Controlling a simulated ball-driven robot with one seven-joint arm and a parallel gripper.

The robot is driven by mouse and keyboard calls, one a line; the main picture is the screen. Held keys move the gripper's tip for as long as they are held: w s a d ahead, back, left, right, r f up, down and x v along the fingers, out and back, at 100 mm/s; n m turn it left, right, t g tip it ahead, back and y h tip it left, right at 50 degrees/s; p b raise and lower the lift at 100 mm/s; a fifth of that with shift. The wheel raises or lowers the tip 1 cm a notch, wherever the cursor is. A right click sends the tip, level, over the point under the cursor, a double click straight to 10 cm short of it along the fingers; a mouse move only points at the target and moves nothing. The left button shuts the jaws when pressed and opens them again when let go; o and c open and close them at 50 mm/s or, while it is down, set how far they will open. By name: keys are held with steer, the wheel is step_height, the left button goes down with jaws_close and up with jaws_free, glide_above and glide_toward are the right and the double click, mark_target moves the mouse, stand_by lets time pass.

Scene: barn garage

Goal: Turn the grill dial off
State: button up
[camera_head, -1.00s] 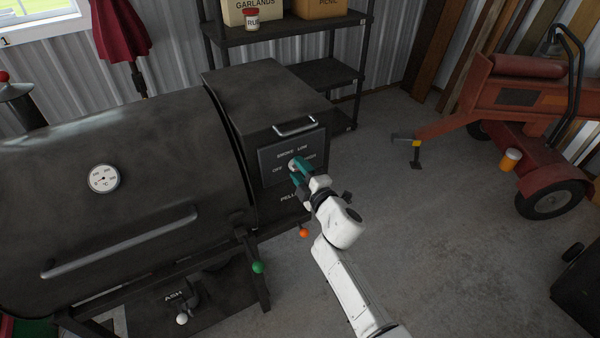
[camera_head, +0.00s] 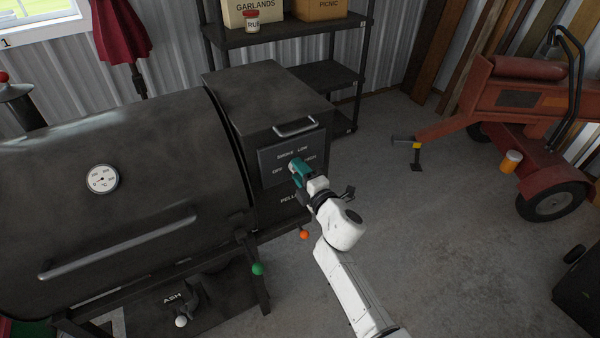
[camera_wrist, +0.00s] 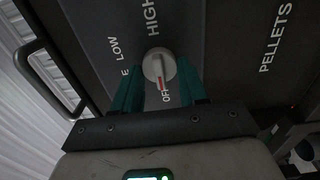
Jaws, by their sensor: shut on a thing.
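The grill dial (camera_wrist: 159,65) is a round pale grey knob with a red pointer mark. In the wrist view the red mark points down toward the partly visible OFF label (camera_wrist: 166,96). My gripper (camera_wrist: 160,70) has its two teal fingers on either side of the knob and is shut on it. In the head view my gripper (camera_head: 296,168) is at the dark control panel (camera_head: 272,157) on the side box of the black grill (camera_head: 130,160). There the fingers hide the dial.
A metal handle (camera_head: 295,127) sits just above the panel. An orange ball knob (camera_head: 304,235) and a green ball knob (camera_head: 257,268) stick out below. A dark shelf (camera_head: 290,30) stands behind the grill.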

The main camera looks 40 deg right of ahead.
steer(key=o, duration=1)
steer(key=v, duration=1.1)
steer(key=shift+w, duration=0.1)
